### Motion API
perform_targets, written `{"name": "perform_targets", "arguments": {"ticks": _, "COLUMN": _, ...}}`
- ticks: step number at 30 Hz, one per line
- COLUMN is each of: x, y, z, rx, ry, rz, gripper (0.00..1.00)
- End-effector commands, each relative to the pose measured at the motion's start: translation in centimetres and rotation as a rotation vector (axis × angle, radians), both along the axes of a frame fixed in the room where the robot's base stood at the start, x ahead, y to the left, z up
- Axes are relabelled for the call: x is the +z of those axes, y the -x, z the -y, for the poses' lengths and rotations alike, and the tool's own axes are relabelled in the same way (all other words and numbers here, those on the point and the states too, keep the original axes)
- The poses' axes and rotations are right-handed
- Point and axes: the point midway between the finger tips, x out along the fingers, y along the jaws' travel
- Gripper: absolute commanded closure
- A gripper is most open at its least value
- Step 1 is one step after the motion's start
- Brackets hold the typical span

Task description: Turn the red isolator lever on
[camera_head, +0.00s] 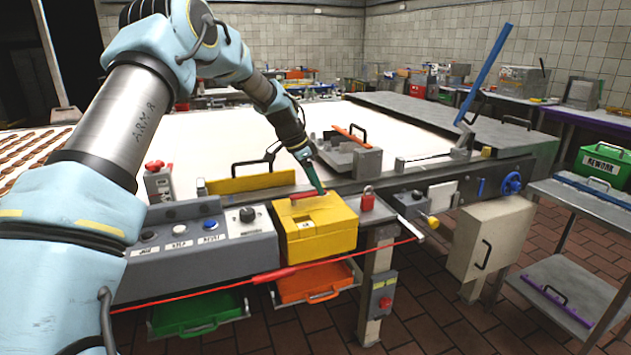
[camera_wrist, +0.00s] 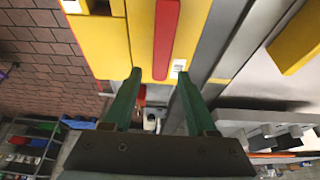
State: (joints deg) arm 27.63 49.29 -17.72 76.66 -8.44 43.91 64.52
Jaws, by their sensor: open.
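The red isolator lever (camera_head: 303,194) lies along the top of a yellow box (camera_head: 318,228) at the machine's front edge. In the wrist view the lever (camera_wrist: 166,38) is a red bar on the yellow surface (camera_wrist: 143,42), running away from between the fingers. My gripper (camera_head: 320,189) is just above the right part of the box, near the lever's right end. I cannot tell whether a fingertip touches the box.
A grey button panel (camera_head: 205,245) adjoins the box on the left. A red padlock (camera_head: 368,198) is close on the right. A yellow guard bar (camera_head: 252,182) stands behind. A red cord (camera_head: 350,257) runs below, above orange (camera_head: 315,284) and green (camera_head: 200,313) bins.

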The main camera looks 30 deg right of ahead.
Motion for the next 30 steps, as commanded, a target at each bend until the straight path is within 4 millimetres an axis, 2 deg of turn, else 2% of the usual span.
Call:
{"name": "perform_targets", "arguments": {"ticks": 5, "x": -0.88, "y": 0.00, "z": 0.34, "rx": 0.001, "ry": 0.000, "rz": 0.001, "gripper": 0.43}}
{"name": "perform_targets", "arguments": {"ticks": 13, "x": -0.98, "y": -0.01, "z": 0.35, "rx": 0.002, "ry": 0.000, "rz": 0.001, "gripper": 0.44}}
{"name": "perform_targets", "arguments": {"ticks": 28, "x": -0.95, "y": 0.00, "z": 0.34, "rx": 0.002, "ry": 0.000, "rz": 0.001, "gripper": 1.00}}
{"name": "perform_targets", "arguments": {"ticks": 30, "x": -0.95, "y": 0.00, "z": 0.34, "rx": 0.002, "ry": 0.000, "rz": 0.001, "gripper": 1.00}}
